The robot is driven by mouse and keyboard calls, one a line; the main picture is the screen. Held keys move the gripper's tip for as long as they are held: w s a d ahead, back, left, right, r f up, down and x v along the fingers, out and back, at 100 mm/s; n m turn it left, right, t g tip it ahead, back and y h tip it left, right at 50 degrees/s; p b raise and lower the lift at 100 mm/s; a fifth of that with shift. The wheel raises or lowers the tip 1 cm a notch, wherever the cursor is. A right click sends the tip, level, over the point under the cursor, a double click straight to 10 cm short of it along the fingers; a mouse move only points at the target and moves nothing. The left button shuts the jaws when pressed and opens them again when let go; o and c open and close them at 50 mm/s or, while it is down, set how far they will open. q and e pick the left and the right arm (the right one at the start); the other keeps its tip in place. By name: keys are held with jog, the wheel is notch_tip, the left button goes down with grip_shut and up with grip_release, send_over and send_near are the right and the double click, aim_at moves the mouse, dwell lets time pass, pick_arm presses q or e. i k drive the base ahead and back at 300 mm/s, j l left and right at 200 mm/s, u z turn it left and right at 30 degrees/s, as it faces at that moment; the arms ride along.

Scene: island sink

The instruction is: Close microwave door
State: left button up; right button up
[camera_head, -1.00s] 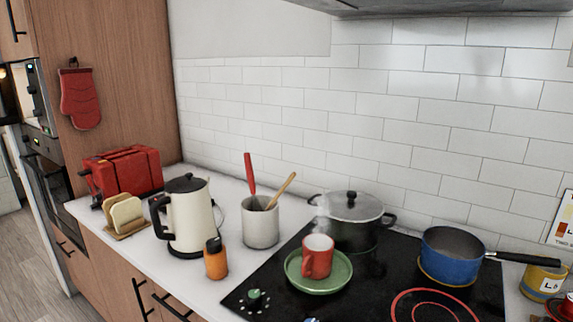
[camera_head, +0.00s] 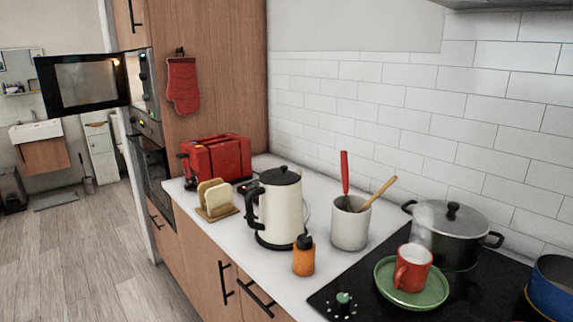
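The microwave door (camera_head: 88,84) stands wide open at the upper left, swung out to the left from the tall wooden cabinet. It is a black-framed panel with a grey window. The microwave body (camera_head: 147,80) is built into the cabinet and shows edge-on, with its lit control strip at the right of the opening. A warm light glows near the hinge side. The inside of the microwave is mostly hidden. Neither of my grippers is in view.
A built-in oven (camera_head: 152,155) sits below the microwave. The counter (camera_head: 284,293) holds a red toaster (camera_head: 218,158), toast rack, cream kettle (camera_head: 279,209), orange bottle and utensil pot. A stove with cookware is at right. The wooden floor (camera_head: 80,255) at left is clear.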

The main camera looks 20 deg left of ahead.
aim_at(48, 76)
jog(key=i+j+z, duration=0.1)
jog(key=i+j, duration=0.15)
jog(key=j, duration=0.55)
jog(key=i+j+z, duration=0.1)
jog(key=j, duration=0.75)
jog(key=i+j+z, duration=0.15)
jog(key=j, duration=0.7)
jog(key=i+j+z, duration=0.1)
jog(key=i+j, duration=0.15)
jog(key=j, duration=0.6)
jog(key=i+j+z, duration=0.1)
jog(key=j, duration=0.75)
jog(key=j+z, duration=0.1)
jog(key=j, duration=0.8)
jog(key=j+z, duration=0.4)
jog(key=j, duration=2.3)
jog(key=i+j, duration=0.1)
jog(key=j, duration=1.4)
jog(key=k+j, duration=0.15)
jog(key=j, duration=0.25)
jog(key=k+j+z, duration=0.1)
jog(key=j, duration=0.3)
